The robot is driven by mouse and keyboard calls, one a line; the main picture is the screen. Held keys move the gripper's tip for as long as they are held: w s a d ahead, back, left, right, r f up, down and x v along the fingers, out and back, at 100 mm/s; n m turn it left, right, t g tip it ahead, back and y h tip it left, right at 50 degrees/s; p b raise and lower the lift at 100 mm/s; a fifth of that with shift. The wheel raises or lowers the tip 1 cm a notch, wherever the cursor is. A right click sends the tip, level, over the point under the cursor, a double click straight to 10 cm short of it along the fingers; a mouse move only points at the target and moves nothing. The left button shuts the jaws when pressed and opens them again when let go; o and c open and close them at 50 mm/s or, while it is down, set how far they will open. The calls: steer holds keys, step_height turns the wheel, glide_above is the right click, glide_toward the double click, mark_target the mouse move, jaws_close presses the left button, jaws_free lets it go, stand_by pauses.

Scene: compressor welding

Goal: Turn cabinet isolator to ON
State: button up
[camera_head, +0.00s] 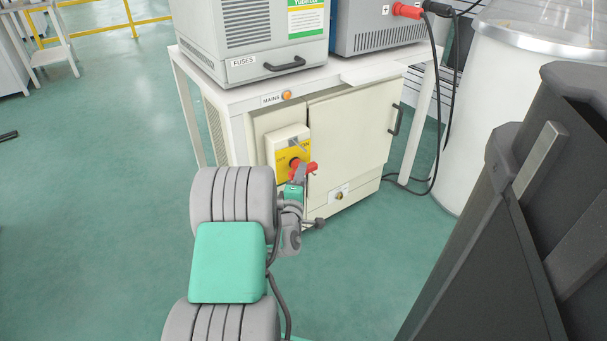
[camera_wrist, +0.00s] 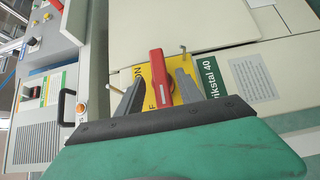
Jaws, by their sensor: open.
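The cabinet isolator is a red handle (camera_head: 310,168) on a yellow plate (camera_head: 288,153) on the front of the cream cabinet (camera_head: 346,140). In the wrist view the red handle (camera_wrist: 157,75) stands between my two fingers, over the yellow plate marked ON and partly hidden OFF lettering. My gripper (camera_wrist: 156,88) is open, one finger on each side of the handle. Gaps show near the fingertips; contact lower down cannot be told. In the head view my gripper (camera_head: 298,177) is in front of the plate and hides part of the handle.
An orange MAINS lamp (camera_head: 287,95) and a FUSES unit (camera_head: 262,35) are above the isolator. A cabinet door handle (camera_head: 394,119) sticks out to the right. Black cables (camera_head: 437,120) hang beside a white drum (camera_head: 505,110). Open green floor lies at the left.

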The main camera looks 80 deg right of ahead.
steer(key=shift+w+d, duration=0.1)
steer(key=shift+d, duration=1.45)
steer(key=shift+c, duration=0.4)
jaws_close()
